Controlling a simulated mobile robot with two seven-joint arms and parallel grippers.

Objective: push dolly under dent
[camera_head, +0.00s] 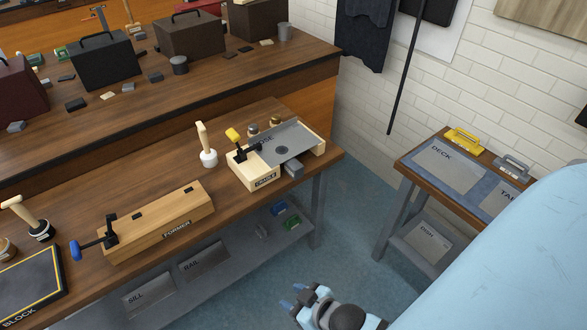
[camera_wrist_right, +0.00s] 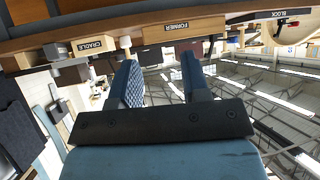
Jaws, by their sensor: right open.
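A grey metal panel (camera_head: 294,138) lies on the wooden box labelled CRADLE (camera_head: 255,178) on the long workbench. A dark round spot (camera_head: 282,150), which looks like the dent, shows on the panel. A small grey block (camera_head: 293,169), which looks like the dolly, sits at the cradle's near side, partly below the panel edge. My right gripper (camera_head: 296,296) is low in the head view, over the floor in front of the bench and well apart from the cradle. In the wrist view its fingers (camera_wrist_right: 160,78) are apart with nothing between them. My left gripper is not in view.
A FORMER block (camera_head: 160,222) with a blue-handled clamp lies left of the cradle. A mallet (camera_head: 207,150) stands behind it. A side table (camera_head: 440,170) at right holds panels and two handled tools. Open floor (camera_head: 345,235) lies between the bench and table.

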